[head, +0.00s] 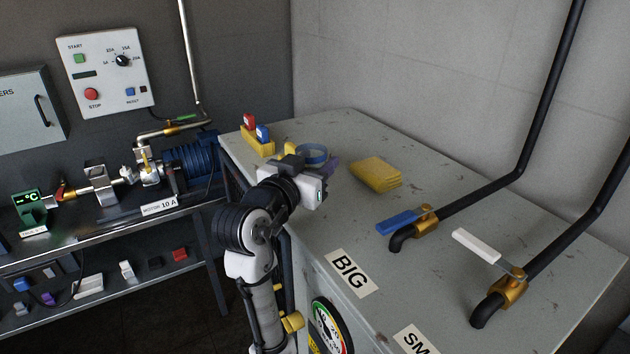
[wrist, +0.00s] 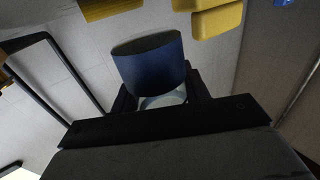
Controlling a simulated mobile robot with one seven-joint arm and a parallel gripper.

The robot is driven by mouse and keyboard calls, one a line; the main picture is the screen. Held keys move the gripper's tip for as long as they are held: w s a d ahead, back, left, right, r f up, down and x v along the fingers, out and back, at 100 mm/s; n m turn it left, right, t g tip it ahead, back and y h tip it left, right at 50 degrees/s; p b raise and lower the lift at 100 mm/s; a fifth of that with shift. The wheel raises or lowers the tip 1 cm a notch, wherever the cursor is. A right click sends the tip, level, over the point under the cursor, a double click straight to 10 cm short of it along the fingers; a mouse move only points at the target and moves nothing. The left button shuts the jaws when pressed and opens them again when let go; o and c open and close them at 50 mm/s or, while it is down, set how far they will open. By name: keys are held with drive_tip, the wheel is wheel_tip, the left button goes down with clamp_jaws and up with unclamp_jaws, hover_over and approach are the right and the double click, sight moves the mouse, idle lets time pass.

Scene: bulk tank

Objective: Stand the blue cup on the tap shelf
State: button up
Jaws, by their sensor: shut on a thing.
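The blue cup (head: 312,153) is above or on the grey tank top, at the end of my arm in the head view. In the wrist view the cup (wrist: 150,68) stands between the dark fingers of my gripper (wrist: 160,98). My gripper (head: 311,168) is shut on the cup. Its fingers are partly hidden in the head view. I cannot tell whether the cup's base touches the tank top. No surface marked as the tap shelf shows; two brass taps with a blue handle (head: 401,220) and a white handle (head: 477,246) sit on pipes over the tank top.
A folded yellow cloth or sponge (head: 376,174) lies right of the cup. A yellow holder with red and blue pieces (head: 258,143) stands at the back left. Black pipes (head: 480,193) cross the right side.

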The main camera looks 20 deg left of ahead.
drive_tip(key=shift+f, duration=2.3)
drive_tip(key=shift+f, duration=0.15)
drive_tip(key=o, duration=0.7)
drive_tip(key=shift+r+p, duration=0.25)
drive_tip(key=shift+p, duration=0.05)
drive_tip(key=s+b, duration=0.1)
drive_tip(key=s, duration=0.3)
drive_tip(key=s+a+b, duration=0.1)
drive_tip(key=s, duration=0.3)
drive_tip(key=s+b, duration=0.1)
drive_tip(key=s, duration=0.3)
drive_tip(key=shift+a+f, duration=0.1)
drive_tip(key=shift+a, duration=0.2)
